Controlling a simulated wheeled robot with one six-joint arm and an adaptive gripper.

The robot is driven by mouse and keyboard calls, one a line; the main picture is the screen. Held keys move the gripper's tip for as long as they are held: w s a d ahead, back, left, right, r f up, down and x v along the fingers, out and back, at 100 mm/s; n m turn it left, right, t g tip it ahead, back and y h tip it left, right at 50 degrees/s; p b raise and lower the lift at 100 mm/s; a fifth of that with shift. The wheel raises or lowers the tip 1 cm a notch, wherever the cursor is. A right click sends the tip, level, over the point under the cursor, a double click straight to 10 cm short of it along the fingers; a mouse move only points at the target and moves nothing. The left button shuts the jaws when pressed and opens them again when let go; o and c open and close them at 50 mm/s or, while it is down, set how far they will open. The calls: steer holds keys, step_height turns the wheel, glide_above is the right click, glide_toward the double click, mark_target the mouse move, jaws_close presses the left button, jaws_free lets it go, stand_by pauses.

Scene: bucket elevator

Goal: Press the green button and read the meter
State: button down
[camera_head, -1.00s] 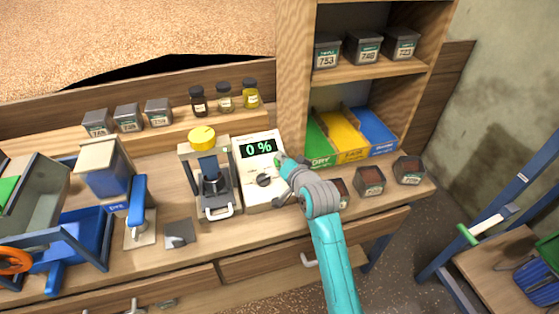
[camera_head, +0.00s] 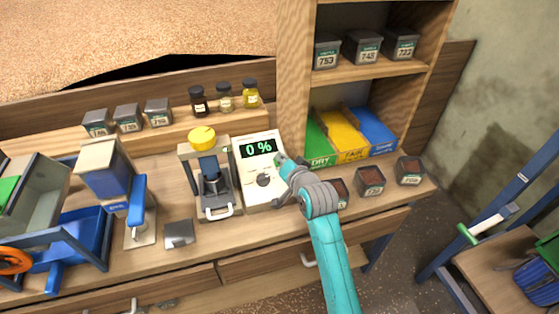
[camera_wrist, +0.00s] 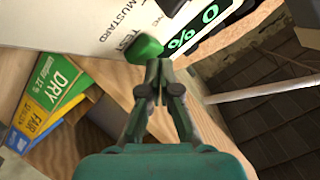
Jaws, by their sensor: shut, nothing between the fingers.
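The meter (camera_head: 251,178) is a white box on the bench with a black display (camera_head: 258,148) that reads "0 %" in green. A dark knob (camera_head: 263,180) sits below the display. In the wrist view the display (camera_wrist: 195,32) is partly in frame, and the green button (camera_wrist: 145,49) sticks out beside it. My gripper (camera_wrist: 157,64) is shut and empty, with its tips right at the green button; I cannot tell whether they touch or press it. In the head view my gripper (camera_head: 281,162) is at the meter's right edge and hides the button almost wholly.
A press with a yellow knob (camera_head: 202,137) stands close left of the meter. Several dark sample boxes (camera_head: 370,181) stand to the right. Green, yellow and blue bins (camera_head: 345,137) labelled DRY and FAIR are behind. Small jars (camera_head: 224,97) stand on the back ledge.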

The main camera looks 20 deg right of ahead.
steer(key=shift+w+f, duration=0.2)
steer(key=shift+f, duration=0.25)
stand_by(0.4)
steer(key=shift+r, duration=0.15)
steer(key=shift+s+r, duration=0.4)
steer(key=shift+r, duration=0.3)
steer(key=r, duration=0.1)
steer(key=s+r, duration=0.1)
steer(key=r, duration=0.1)
steer(key=s+r, duration=0.1)
steer(key=shift+s+r, duration=0.15)
steer(key=shift+r, duration=0.1)
stand_by(0.4)
stand_by(0.7)
